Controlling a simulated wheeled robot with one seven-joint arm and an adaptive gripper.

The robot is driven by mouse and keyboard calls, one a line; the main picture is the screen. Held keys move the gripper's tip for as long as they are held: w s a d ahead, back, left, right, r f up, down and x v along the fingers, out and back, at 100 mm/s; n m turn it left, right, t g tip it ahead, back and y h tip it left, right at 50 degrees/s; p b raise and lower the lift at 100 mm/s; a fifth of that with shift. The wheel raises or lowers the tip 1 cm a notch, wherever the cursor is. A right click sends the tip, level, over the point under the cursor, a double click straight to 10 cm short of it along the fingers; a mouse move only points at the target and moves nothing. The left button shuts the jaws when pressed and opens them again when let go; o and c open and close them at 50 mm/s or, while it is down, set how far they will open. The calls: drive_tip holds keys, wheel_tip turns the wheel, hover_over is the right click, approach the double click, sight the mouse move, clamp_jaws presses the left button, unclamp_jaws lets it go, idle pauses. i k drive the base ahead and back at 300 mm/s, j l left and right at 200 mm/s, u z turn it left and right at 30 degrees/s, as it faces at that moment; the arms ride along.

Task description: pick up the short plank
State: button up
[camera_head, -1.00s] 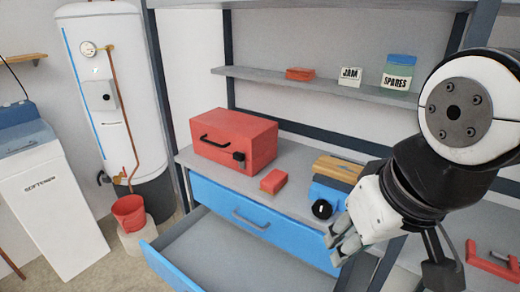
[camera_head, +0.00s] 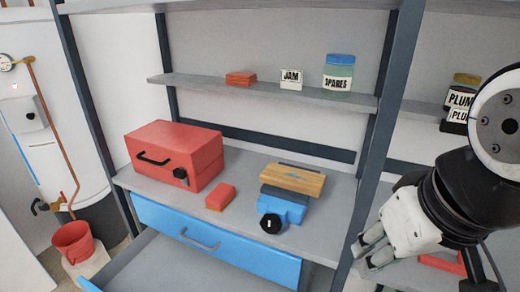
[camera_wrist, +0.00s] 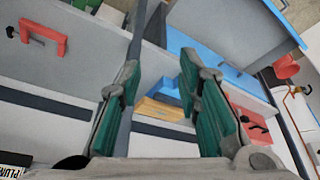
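The short plank (camera_head: 292,179) is light wood and lies flat on top of a blue thing with a black round knob (camera_head: 284,207) on the grey worktop. A small dark piece lies on or behind the plank. The plank also shows in the wrist view (camera_wrist: 160,109), beyond and between my fingers. My gripper (camera_head: 368,252) is to the right of the plank in the head view, apart from it, by the shelf post. In the wrist view my gripper (camera_wrist: 158,70) has its two green-padded fingers spread with nothing between them.
A red toolbox (camera_head: 175,155) and a small red block (camera_head: 220,197) stand left of the plank. A dark shelf post (camera_head: 377,130) rises between plank and gripper. A drawer (camera_head: 165,262) is pulled out below.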

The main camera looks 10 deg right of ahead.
sight(310, 184)
drive_tip(key=k+u, duration=0.15)
drive_tip(key=u, duration=0.3)
drive_tip(key=k+u, duration=0.2)
drive_tip(key=u, duration=0.3)
